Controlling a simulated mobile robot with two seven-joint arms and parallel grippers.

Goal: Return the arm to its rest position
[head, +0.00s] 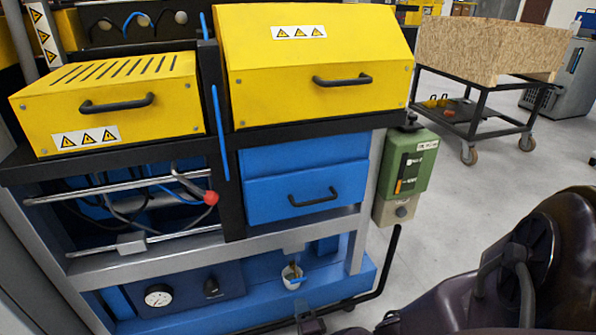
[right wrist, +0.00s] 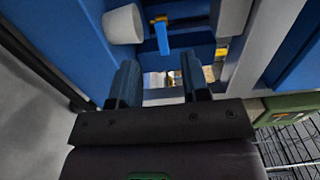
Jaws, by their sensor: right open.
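My right gripper (right wrist: 158,70) shows in the right wrist view with its two dark fingers apart and nothing between them. In the head view, part of it (head: 312,321) shows at the bottom edge, below the machine's lower blue ledge. A white cup-like part (head: 292,271) with a small blue piece (head: 296,281) sits on the machine's lower front. In the right wrist view the white part (right wrist: 123,24) and the blue piece (right wrist: 162,38) are beyond the fingertips, apart from them. I cannot make out a copper tube for certain. My left gripper is not in view.
The machine has yellow covers (head: 318,60), a blue drawer (head: 300,178) and a red knob (head: 211,198). A green box (head: 408,165) hangs on its right side above a black bent pipe (head: 388,265). A wheeled cart (head: 490,52) stands behind, with open floor (head: 475,195) before it.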

